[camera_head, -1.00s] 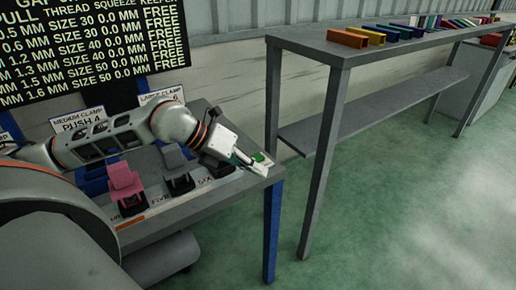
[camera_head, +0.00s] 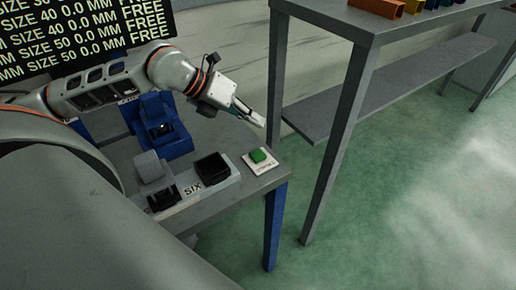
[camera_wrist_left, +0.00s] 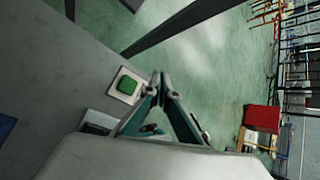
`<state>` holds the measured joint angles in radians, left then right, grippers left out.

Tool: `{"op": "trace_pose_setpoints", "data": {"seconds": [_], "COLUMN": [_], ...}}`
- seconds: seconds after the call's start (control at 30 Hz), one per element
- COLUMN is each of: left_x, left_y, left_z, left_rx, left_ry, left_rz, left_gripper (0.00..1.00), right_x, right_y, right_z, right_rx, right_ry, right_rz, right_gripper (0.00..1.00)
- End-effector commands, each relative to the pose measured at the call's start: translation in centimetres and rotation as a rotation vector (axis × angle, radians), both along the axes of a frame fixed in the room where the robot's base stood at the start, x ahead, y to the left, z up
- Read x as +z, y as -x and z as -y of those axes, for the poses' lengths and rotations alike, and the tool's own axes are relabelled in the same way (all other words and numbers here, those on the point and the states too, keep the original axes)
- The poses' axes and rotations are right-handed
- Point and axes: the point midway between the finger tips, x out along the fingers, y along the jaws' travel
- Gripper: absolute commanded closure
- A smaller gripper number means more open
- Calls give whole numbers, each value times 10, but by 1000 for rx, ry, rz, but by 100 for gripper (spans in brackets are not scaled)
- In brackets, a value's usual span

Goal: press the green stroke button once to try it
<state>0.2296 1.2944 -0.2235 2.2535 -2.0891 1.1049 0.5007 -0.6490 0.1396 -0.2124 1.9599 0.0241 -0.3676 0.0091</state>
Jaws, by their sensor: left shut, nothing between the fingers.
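The green stroke button (camera_head: 257,155) sits on a pale square plate (camera_head: 262,168) near the right end of the grey bench. It also shows in the left wrist view (camera_wrist_left: 127,85), just left of the fingertips. My left gripper (camera_head: 262,122) is shut and empty. In the head view its tips are beyond and above the button, apart from it. In the left wrist view the teal fingers (camera_wrist_left: 161,76) meet at their tips. My right gripper is not in view.
A black block (camera_head: 212,168) and a grey piece (camera_head: 150,166) stand on the bench left of the button, by a SIX label. A blue clamp (camera_head: 160,128) stands behind them. A tall grey shelf table (camera_head: 352,95) stands to the right, with open green floor (camera_head: 400,200) around it.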

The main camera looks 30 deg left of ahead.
Motion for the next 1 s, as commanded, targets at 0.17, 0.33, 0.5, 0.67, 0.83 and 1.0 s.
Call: {"op": "trace_pose_setpoints", "data": {"seconds": [0.17, 0.33, 0.5, 0.67, 0.83, 1.0], "left_x": [0, -6, -25, -47, -69, -84], "left_y": [0, 0, 1, 1, 0, 0], "left_z": [0, 0, 0, 0, 0, 0], "left_rx": [0, 0, 1, 0, 1, 0], "left_ry": [0, 0, 0, 2, 0, 1], "left_rz": [0, -1, -5, -6, -5, -4], "left_gripper": [100, 100, 100, 100, 100, 100], "right_x": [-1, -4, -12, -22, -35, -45], "right_y": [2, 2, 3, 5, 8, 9], "right_z": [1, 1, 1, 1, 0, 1], "right_rx": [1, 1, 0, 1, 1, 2], "right_ry": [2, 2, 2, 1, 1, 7], "right_rz": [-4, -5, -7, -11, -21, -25], "right_gripper": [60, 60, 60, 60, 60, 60]}}
